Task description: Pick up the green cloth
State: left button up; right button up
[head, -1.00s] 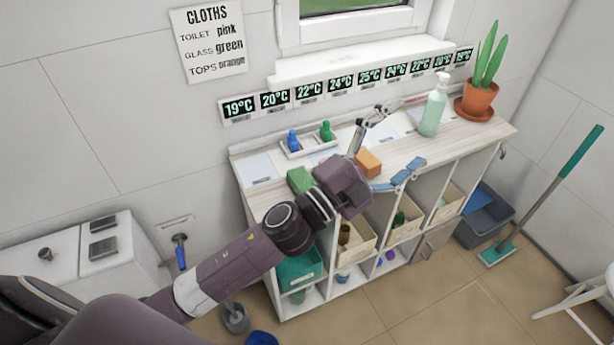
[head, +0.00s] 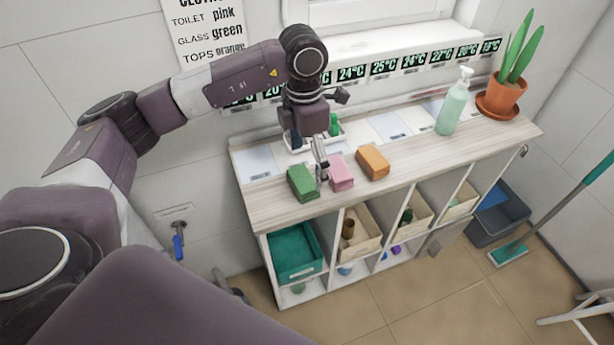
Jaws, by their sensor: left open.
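The green cloth (head: 302,183) is a small folded block at the front left of the shelf top (head: 262,206). A pink cloth (head: 341,173) and an orange cloth (head: 373,162) lie in a row to its right. My left gripper (head: 321,172) points down, open, at the gap between the green and pink cloths. It shows nearly edge-on, so one finger hides the other, and I cannot tell whether it touches the green cloth. My right gripper is not in view.
Behind my left gripper a small white tray (head: 289,149) holds a green bottle (head: 335,125). A pump bottle (head: 453,106) and a potted plant (head: 500,99) stand at the right end. Bins, including a teal one (head: 294,262), fill the shelves below.

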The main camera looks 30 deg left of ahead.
aim_at(303, 178)
pick_arm(q)
jog(key=shift+a, duration=0.65)
jog(key=shift+f, duration=0.4)
jog(key=f+p, duration=0.2)
jog(key=f, duration=0.1)
jog(key=f+p, duration=0.1)
jog(key=f, duration=0.1)
jog(key=shift+w+a+f, duration=0.1)
jog(key=shift+w+f, duration=0.15)
jog(key=shift+f, duration=0.6)
jog(key=c, duration=1.2)
